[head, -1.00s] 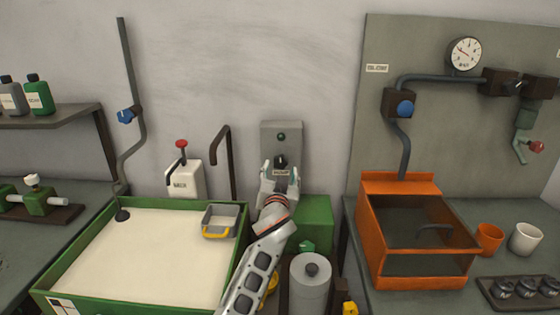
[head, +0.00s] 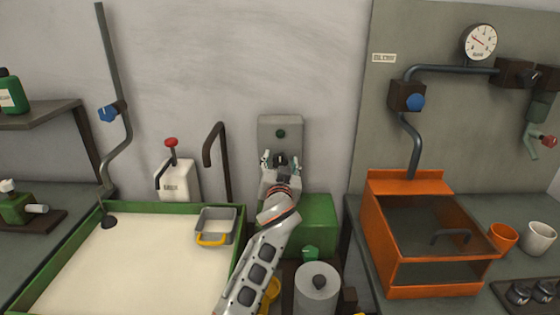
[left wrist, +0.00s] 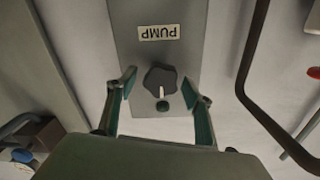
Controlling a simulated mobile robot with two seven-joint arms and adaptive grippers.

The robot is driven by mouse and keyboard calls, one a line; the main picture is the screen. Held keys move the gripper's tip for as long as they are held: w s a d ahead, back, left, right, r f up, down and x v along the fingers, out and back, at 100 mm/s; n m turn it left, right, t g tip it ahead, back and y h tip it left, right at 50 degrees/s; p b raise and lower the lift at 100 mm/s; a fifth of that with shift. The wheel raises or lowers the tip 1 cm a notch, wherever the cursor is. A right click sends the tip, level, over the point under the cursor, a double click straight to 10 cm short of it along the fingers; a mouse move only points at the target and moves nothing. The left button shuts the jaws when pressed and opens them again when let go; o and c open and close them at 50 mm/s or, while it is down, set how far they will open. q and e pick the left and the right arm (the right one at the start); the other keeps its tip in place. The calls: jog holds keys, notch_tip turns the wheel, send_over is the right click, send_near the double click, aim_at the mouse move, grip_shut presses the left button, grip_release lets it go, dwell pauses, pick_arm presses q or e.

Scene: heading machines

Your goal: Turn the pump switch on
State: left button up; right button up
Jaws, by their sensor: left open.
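The pump switch is a black rotary knob (head: 281,159) on a grey wall panel (head: 280,124), below a dark green lamp (head: 281,133). In the left wrist view the knob (left wrist: 160,81) appears upside down with the PUMP label (left wrist: 159,32); its white pointer line is toward the lamp (left wrist: 162,106). My left gripper (head: 280,161) is open in front of the panel, one finger on each side of the knob. In the left wrist view the fingers (left wrist: 160,95) stand clear of the knob, with visible gaps. The label is hidden behind my gripper in the head view. My right gripper is not in view.
Below are a green-rimmed tray (head: 60,247), a green box (head: 316,225) and a grey cylinder (head: 317,283). An orange tank (head: 408,181) stands right.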

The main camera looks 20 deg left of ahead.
pick_arm(q)
jog(key=c, duration=1.1)
